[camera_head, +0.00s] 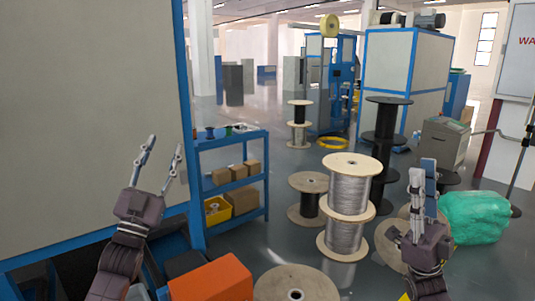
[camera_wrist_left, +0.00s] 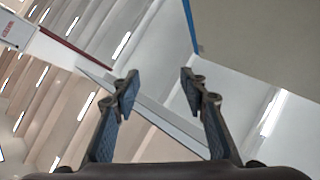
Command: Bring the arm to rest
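My left gripper (camera_head: 164,148) is raised at the left in the head view, in front of the large white panel with blue edges. Its fingers are spread and nothing is between them. The left wrist view shows the same two fingers apart (camera_wrist_left: 158,80), with only ceiling and wall behind. My right gripper (camera_head: 422,168) is raised at the right, fingers pointing up, in front of the floor and spools. Its fingers overlap from this angle, so their gap is unclear. I see no object held in it.
A blue shelf cart (camera_head: 232,194) with boxes and a yellow bin (camera_head: 217,212) stands right of my left gripper. Stacked wire spools (camera_head: 350,190) stand in the middle. A green bag (camera_head: 475,216) lies at the right. An orange box (camera_head: 212,280) is low in front.

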